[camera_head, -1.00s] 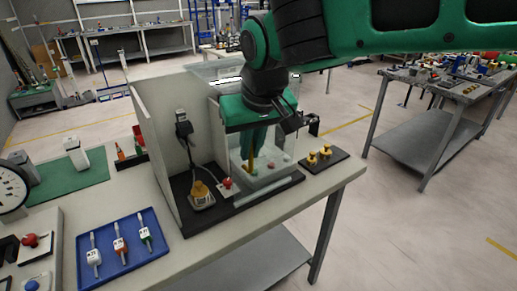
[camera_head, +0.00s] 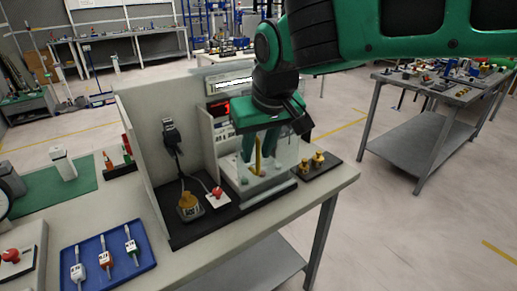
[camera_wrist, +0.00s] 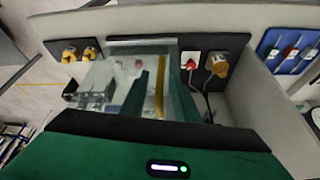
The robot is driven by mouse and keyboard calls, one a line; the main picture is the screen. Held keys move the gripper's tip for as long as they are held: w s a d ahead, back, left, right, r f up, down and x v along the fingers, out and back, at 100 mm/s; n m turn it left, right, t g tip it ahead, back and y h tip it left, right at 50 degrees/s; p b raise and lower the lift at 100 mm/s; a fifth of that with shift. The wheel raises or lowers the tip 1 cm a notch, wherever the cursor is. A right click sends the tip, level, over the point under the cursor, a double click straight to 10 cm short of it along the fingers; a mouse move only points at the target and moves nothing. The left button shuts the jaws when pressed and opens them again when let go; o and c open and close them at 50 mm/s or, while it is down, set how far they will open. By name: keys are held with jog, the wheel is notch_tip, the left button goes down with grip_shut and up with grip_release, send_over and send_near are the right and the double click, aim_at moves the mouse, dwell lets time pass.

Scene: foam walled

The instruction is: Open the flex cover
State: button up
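The flex cover (camera_head: 280,168) is a clear see-through box-like part with a yellow upright strip (camera_head: 258,157), on the dark base at the right end of the walled station. In the wrist view the yellow strip (camera_wrist: 160,92) stands between my two green fingers. My gripper (camera_head: 259,150) points down over the cover, and it also shows in the wrist view (camera_wrist: 159,84). Its fingers are apart, with gaps visible beside the strip. Whether a finger touches the cover, and how far the cover is tilted, I cannot tell through the clear plastic.
A red button (camera_head: 217,192) and a yellow-topped plug (camera_head: 189,205) with a cable stand left of the cover. Gold fittings (camera_head: 311,162) sit on a dark plate at right. Pale walls (camera_head: 150,165) rise at left and behind. A blue tray (camera_head: 108,262) lies front left.

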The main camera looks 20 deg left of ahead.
jog(key=shift+r, duration=0.1)
jog(key=v, duration=1)
jog(key=shift+r, duration=0.25)
jog(key=shift+d, duration=0.1)
jog(key=w+d+f+m+h, duration=0.1)
jog(key=d+f+m, duration=0.15)
jog(key=d, duration=0.95)
jog(key=w+d+f+m+h, duration=0.15)
jog(key=d+f, duration=0.25)
jog(key=d, duration=0.8)
jog(key=w+d+f+m+h, duration=0.1)
jog(key=w+d+f+m, duration=0.15)
jog(key=d, duration=0.95)
jog(key=s+d+f+m+g, duration=0.1)
jog(key=s+d+f+m, duration=0.3)
jog(key=s+d, duration=0.5)
jog(key=s+d+f+m+g, duration=0.2)
jog(key=s+d+f+m, duration=0.2)
jog(key=s+d+f, duration=0.3)
jog(key=s+d, duration=0.2)
jog(key=s, duration=0.3)
jog(key=shift+f+y, duration=0.35)
jog(key=shift+f, duration=0.05)
